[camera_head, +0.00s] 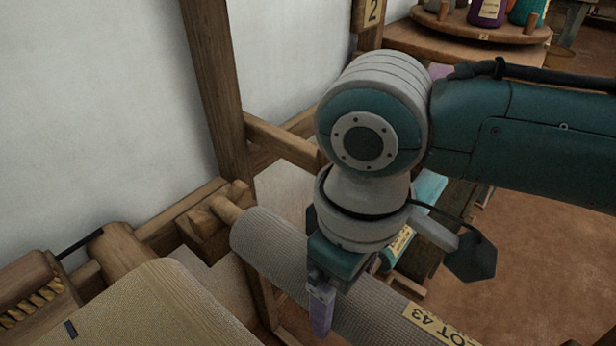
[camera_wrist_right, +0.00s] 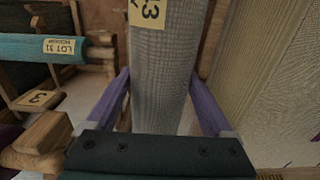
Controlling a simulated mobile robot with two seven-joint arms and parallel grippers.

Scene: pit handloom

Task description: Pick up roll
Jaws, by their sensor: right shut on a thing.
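The grey woven roll (camera_head: 272,252) lies slantwise on the wooden frame, with a yellow label (camera_head: 440,327) reading LOT 43 near its lower right end. My right gripper (camera_head: 322,308) comes down from above on the roll's middle. In the right wrist view the roll (camera_wrist_right: 158,92) runs between the two purple fingers of the right gripper (camera_wrist_right: 160,76), one on each side, and the gripper is shut on it. The far finger is hidden in the head view. My left gripper is not in view.
A teal roll (camera_head: 428,192) labelled LOT 31 in the wrist view lies behind my right arm. A tan cloth-covered beam (camera_head: 150,305) is close on the left. A wooden post (camera_head: 214,75) stands behind. A round wooden stand (camera_head: 470,40) with pots is at the upper right.

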